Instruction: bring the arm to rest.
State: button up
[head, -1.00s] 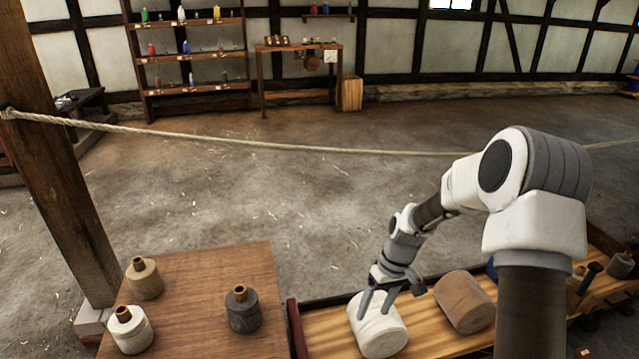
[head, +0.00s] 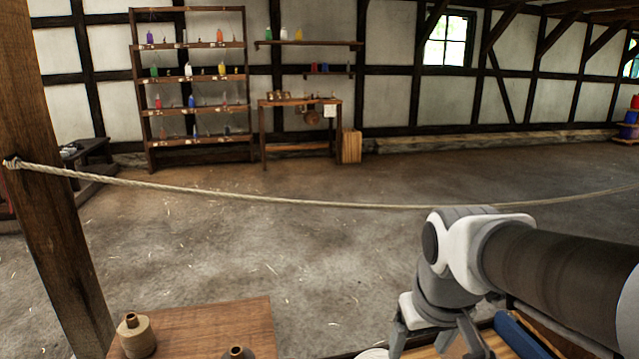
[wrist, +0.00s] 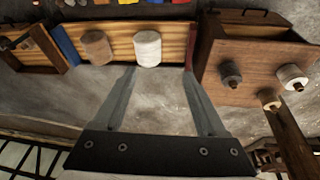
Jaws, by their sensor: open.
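My gripper (head: 436,338) is at the lower right in the head view, its fingers pointing down, spread apart. In the wrist view my gripper (wrist: 159,70) is open, with only bare floor between the fingers. A white cylinder (wrist: 148,48) stands in a wooden tray (wrist: 118,29) beyond the fingertips, apart from them. A tan cylinder (wrist: 96,47) is beside it on the left. My arm reaches in from the right of the head view, its forearm nearly level.
A wooden table (head: 200,325) at the lower left bears corked jars, one tan (head: 137,338). A rope (head: 250,199) is strung across the view from a wooden post (head: 60,200), passing behind my arm. Open floor lies beyond, up to the shelves (head: 190,80).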

jog(key=s+r+m+t, duration=0.1)
jog(key=s+r+t, duration=0.1)
jog(key=s, duration=0.6)
notch_tip(320, 180, up, 24)
jog(key=p, duration=2.3)
jog(key=shift+s+f, duration=0.15)
